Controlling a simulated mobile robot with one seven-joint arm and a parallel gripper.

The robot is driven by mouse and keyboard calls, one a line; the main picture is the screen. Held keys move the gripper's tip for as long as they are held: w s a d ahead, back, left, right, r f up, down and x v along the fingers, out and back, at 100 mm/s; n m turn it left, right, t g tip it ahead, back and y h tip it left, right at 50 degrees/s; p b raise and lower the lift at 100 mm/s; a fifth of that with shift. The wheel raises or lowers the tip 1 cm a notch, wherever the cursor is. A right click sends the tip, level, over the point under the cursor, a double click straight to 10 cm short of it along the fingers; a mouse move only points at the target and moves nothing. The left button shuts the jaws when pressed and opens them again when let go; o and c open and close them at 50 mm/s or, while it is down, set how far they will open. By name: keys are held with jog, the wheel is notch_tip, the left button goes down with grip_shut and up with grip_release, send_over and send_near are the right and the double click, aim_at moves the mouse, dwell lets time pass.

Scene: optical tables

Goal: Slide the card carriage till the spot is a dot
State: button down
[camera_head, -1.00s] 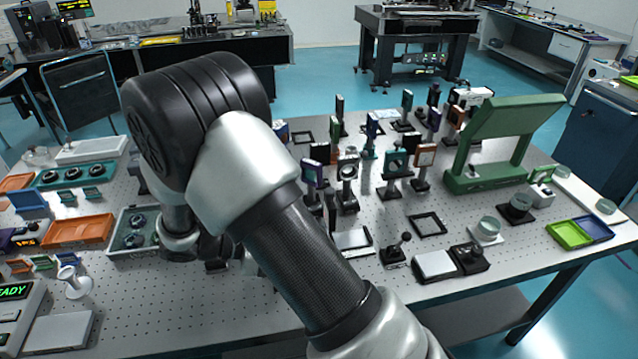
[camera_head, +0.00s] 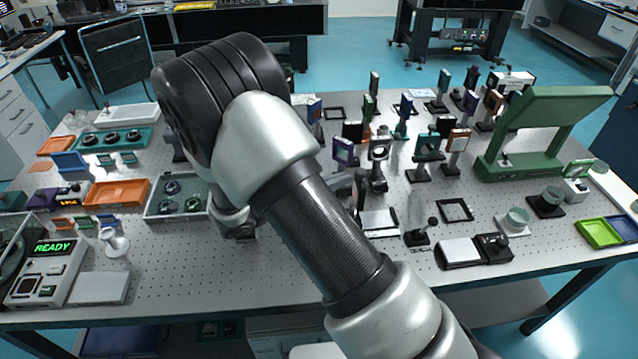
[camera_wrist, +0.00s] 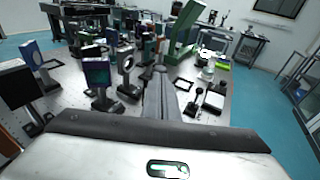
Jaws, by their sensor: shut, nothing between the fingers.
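My gripper (camera_wrist: 160,76) shows in the wrist view as a narrow grey shape above the table, shut and empty. In the head view my arm hides most of it. I cannot pick out the card carriage for certain. I see no light spot on any card.
The perforated table (camera_head: 290,290) is bare along its front middle. A green frame (camera_head: 545,130) stands at the right. A joystick (camera_head: 419,233) and a white-and-black box (camera_head: 474,250) sit near the front right. Orange trays (camera_head: 118,192) and a READY console (camera_head: 48,272) are at the left.

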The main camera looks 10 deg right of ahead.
jog(key=shift+x, duration=1.05)
jog(key=shift+d, duration=0.1)
jog(key=d, duration=0.6)
